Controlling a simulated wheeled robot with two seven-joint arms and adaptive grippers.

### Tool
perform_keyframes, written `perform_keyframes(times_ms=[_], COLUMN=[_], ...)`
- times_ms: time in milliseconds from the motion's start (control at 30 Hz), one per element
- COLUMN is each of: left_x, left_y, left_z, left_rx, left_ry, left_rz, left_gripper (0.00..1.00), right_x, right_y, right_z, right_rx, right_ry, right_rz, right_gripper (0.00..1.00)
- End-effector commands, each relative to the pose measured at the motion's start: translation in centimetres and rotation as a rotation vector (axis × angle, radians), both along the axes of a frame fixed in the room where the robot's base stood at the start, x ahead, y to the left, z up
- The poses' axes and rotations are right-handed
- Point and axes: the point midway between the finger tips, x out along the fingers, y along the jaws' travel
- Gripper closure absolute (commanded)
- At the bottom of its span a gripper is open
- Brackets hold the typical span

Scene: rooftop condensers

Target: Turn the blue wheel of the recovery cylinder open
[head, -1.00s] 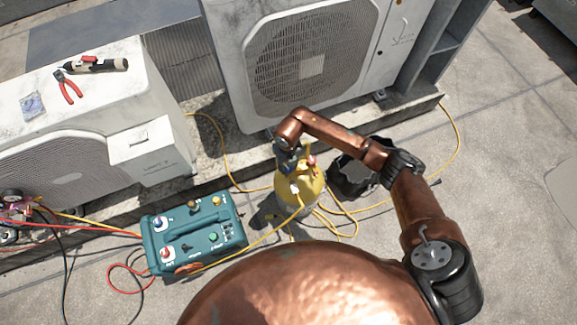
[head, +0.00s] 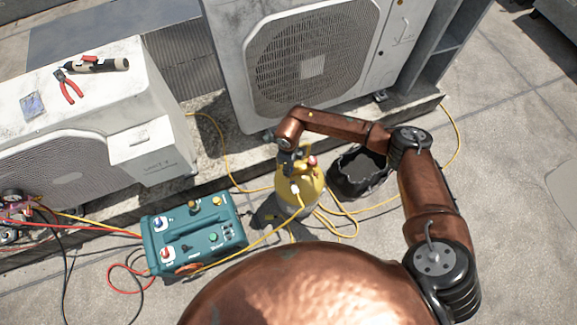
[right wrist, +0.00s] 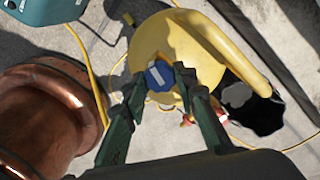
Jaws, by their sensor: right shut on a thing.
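The recovery cylinder (head: 301,190) is yellow and stands upright on the roof floor, in the middle of the head view. In the right wrist view its yellow top and curved handle (right wrist: 225,45) fill the upper middle. The blue wheel (right wrist: 159,76) sits between the fingertips of my right gripper (right wrist: 158,84), which is shut on it from above. In the head view my right gripper (head: 290,158) is over the cylinder's top, and the wheel is hidden there. A red-handled fitting (head: 313,161) is beside it. My left gripper is not in view.
A teal recovery machine (head: 195,240) stands left of the cylinder, with yellow and red hoses around. A black bucket or bag (head: 357,190) sits close right of it. A white condenser (head: 310,70) stands behind. Open concrete lies to the right.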

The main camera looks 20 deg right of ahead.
Motion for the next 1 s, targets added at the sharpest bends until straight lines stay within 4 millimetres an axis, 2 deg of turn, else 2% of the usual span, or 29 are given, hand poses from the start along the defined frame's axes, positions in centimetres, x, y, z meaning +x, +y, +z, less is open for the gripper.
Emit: perform_keyframes(times_ms=[500,1000], left_x=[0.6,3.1], left_y=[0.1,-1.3], left_z=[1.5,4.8], left_rx=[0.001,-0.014], left_ry=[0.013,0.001], left_rz=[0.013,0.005], left_gripper=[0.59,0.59], right_x=[0.1,0.1], right_y=[-0.1,-0.1], right_z=[-0.1,-0.2], right_rx=[-0.002,-0.002], right_ry=[0.000,0.000], right_rz=[0.488,0.964], right_gripper=[0.98,0.98])
